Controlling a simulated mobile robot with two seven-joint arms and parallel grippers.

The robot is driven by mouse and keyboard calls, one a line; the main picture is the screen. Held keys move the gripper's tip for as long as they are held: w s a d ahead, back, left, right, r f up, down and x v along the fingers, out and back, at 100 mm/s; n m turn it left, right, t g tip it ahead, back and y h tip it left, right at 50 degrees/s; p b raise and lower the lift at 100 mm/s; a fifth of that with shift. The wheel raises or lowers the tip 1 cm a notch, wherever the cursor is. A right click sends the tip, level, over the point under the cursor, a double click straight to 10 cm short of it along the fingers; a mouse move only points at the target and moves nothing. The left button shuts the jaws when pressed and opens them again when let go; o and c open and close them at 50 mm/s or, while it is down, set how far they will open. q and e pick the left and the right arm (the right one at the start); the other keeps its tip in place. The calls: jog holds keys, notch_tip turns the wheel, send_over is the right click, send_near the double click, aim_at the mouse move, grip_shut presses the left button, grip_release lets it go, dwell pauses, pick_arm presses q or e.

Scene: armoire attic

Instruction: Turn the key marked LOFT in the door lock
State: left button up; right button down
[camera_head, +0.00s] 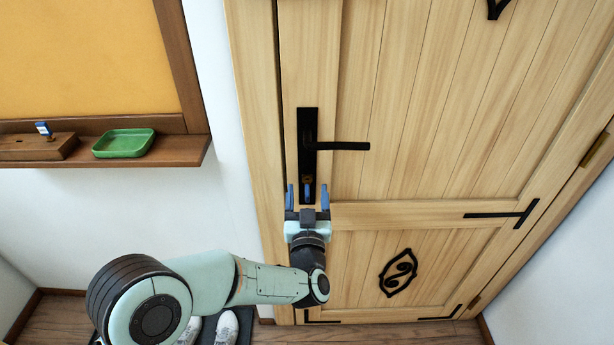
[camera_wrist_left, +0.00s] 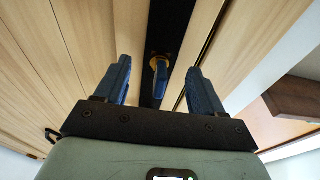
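A key with a blue head (camera_wrist_left: 160,84) sits in the brass-coloured lock of the black door plate (camera_head: 307,130), below the black lever handle (camera_head: 345,146). No marking on it can be read. My left gripper (camera_head: 308,190) is in front of the lock, pointing at the door. In the left wrist view its two blue fingers (camera_wrist_left: 160,75) are spread, one on each side of the key, with a visible gap on both sides. The key's head appears edge-on, roughly in line with the plate. My right gripper is in neither view.
The wooden door (camera_head: 440,120) is closed. Left of it, a wall shelf (camera_head: 185,151) holds a green tray (camera_head: 123,143), which looks empty, and a wooden block (camera_head: 35,147) with a small blue and white piece (camera_head: 43,129) standing in it. White shoes (camera_head: 227,327) are on the floor.

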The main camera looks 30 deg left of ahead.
pick_arm(q)
grip_shut()
jog(key=shift+m+p, duration=0.8)
jog(key=shift+m, duration=0.2)
jog(key=shift+m+p, duration=0.85)
jog(key=shift+m, duration=0.45)
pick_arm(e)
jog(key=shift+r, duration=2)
pick_arm(q)
jog(key=shift+c, duration=1.4)
grip_release()
jog(key=shift+v, duration=0.8)
jog(key=v, duration=1.2)
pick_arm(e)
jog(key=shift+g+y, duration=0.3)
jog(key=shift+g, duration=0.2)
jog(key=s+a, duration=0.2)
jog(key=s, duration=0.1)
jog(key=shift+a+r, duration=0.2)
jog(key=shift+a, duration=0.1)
